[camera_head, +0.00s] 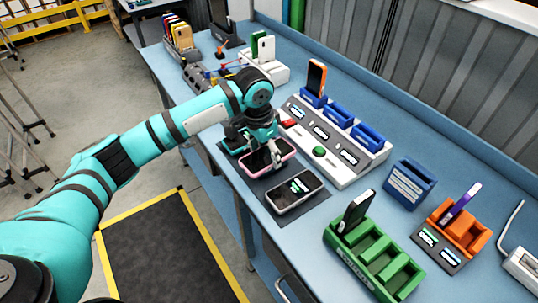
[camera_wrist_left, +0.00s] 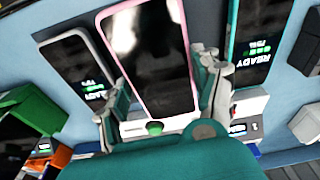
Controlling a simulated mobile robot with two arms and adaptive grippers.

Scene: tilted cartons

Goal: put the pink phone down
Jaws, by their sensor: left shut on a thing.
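The pink phone (camera_head: 267,156) has a pink rim and a dark screen. My left gripper (camera_head: 262,140) is shut on it, with one finger at each long side in the left wrist view (camera_wrist_left: 165,95). The phone (camera_wrist_left: 150,55) lies roughly flat over a dark mat (camera_head: 308,208), between a teal-rimmed phone (camera_head: 236,146) and a pale-rimmed phone (camera_head: 295,192). I cannot tell whether it touches the mat. Both neighbours show lit screens in the wrist view, the teal one (camera_wrist_left: 262,40) at right and the pale one (camera_wrist_left: 82,72) at left. My right gripper is out of view.
A white dock (camera_head: 340,145) with blue cradles, an orange phone and a green button stands just behind the mat. A green rack (camera_head: 372,255), a blue holder (camera_head: 410,184) and an orange stand (camera_head: 455,235) are to the right. The bench's front edge is close.

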